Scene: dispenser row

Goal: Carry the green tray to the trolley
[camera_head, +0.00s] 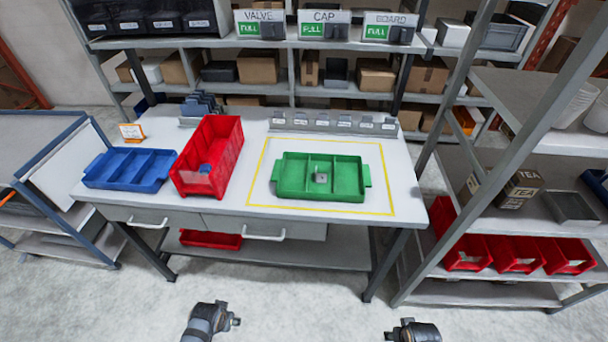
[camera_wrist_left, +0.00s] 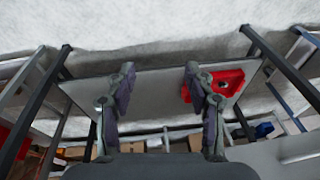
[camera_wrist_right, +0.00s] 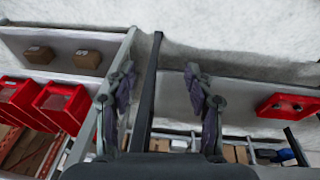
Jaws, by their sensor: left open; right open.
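The green tray (camera_head: 293,178) lies on the white workbench inside a yellow outlined rectangle. It has three compartments, handles at its left and right ends, and a small grey piece (camera_head: 320,177) in the middle compartment. A blue-framed trolley (camera_head: 40,170) stands at the left edge of the head view, apart from the bench. My left gripper (camera_head: 222,320) and right gripper (camera_head: 400,334) are low in front of the bench, away from the tray. In the left wrist view (camera_wrist_left: 160,78) and right wrist view (camera_wrist_right: 160,78) the fingers are apart with nothing held.
A blue tray (camera_head: 130,168) and a red bin (camera_head: 214,150) stand left of the green tray. Grey dispensers (camera_head: 330,121) line the bench's back. A shelf rack (camera_head: 470,205) with red bins stands close on the right. The floor (camera_head: 300,290) before the bench is clear.

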